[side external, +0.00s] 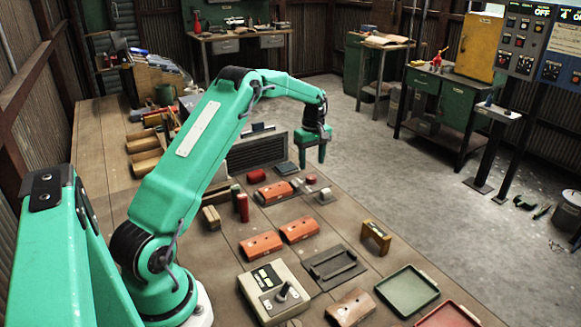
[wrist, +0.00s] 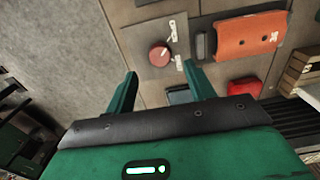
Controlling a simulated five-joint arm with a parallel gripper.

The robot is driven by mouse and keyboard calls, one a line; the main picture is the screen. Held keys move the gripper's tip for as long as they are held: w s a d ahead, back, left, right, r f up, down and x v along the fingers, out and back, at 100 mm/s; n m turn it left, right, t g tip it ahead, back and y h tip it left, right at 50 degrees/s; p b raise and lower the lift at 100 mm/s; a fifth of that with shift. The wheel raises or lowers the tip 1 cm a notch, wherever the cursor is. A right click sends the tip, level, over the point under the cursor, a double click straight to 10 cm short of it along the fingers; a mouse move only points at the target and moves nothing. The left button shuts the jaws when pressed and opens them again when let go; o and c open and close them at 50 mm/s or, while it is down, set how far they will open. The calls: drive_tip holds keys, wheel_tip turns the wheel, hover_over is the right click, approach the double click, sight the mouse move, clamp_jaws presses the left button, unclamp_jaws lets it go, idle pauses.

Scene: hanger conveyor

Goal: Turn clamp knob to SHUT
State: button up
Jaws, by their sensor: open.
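A round red knob (wrist: 160,55) sits on a grey plate (wrist: 135,40) in the wrist view, ahead of my gripper (wrist: 158,76). Small white labels (wrist: 173,30) lie beside it; their lettering is too small to read. The red knob shows small in the side view (side external: 311,180), below and close to my gripper (side external: 313,162). My gripper points down above the bench, its two fingers apart with nothing between them. It is not touching the knob. A beige box with a black knob (side external: 283,291) stands at the front of the bench; which knob is the clamp's I cannot tell.
An orange cover (wrist: 250,36) and a red block (wrist: 243,88) lie right of the plate in the wrist view. Several orange covers (side external: 261,246), a dark tray (side external: 334,266) and a green tray (side external: 407,290) cover the front bench. Open floor (side external: 430,190) lies to the right.

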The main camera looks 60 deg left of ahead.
sight(311, 176)
drive_tip(key=shift+f, duration=2.85)
drive_tip(key=c, duration=1)
